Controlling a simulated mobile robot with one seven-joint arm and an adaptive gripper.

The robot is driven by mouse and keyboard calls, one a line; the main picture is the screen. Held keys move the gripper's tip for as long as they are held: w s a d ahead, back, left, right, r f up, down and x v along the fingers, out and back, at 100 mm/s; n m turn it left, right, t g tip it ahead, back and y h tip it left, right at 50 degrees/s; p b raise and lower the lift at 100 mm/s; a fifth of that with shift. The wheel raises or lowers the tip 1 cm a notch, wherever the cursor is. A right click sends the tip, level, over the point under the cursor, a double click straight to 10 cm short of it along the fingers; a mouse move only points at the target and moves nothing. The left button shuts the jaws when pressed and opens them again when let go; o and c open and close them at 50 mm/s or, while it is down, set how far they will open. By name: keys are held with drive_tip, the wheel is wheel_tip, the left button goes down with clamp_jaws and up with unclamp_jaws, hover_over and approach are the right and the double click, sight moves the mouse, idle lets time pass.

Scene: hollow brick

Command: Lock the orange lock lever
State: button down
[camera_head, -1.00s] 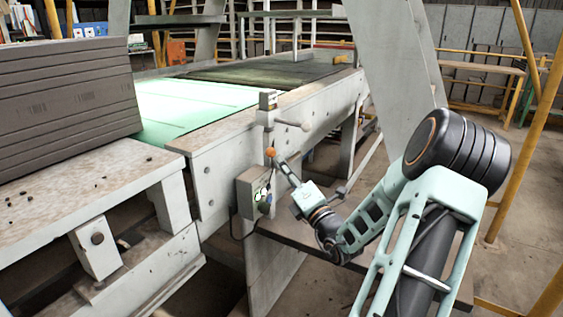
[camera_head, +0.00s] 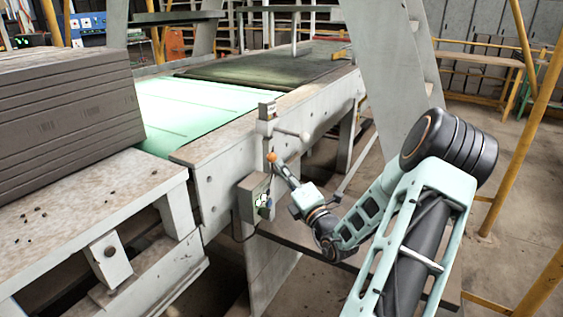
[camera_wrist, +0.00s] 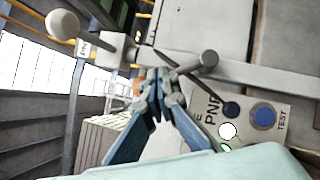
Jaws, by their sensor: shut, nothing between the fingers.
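The orange knob of the lock lever (camera_head: 271,157) sits at the side of the grey machine frame, below a small upright bracket. In the wrist view the knob (camera_wrist: 138,88) is partly hidden behind my fingers. My gripper (camera_head: 276,164) is shut and empty, with its tips right beside the knob; I cannot tell whether they touch it. In the wrist view, my gripper's blue fingers (camera_wrist: 157,104) meet in front of the lever area. The lever's rod is mostly hidden there.
A lever with a pale ball (camera_head: 305,136) sticks out from the bracket (camera_head: 267,113) just above. A button box (camera_head: 253,197) hangs just below; its blue button (camera_wrist: 264,116) shows in the wrist view. A dark stack of slabs (camera_head: 65,100) stands at left.

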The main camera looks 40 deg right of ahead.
drive_tip(key=w+d+r+m+g+p, duration=0.1)
drive_tip(key=d+m+p, duration=0.4)
drive_tip(key=p, duration=1.2)
drive_tip(key=shift+w+d+r+g+p, duration=0.4)
drive_tip(key=shift+w+g, duration=0.35)
drive_tip(key=shift+g, duration=0.45)
drive_tip(key=s+a, duration=0.2)
drive_tip(key=s, duration=0.9)
drive_tip(key=shift+s+a+r, duration=0.2)
drive_tip(key=shift+s+r, duration=0.1)
drive_tip(key=shift+s, duration=0.1)
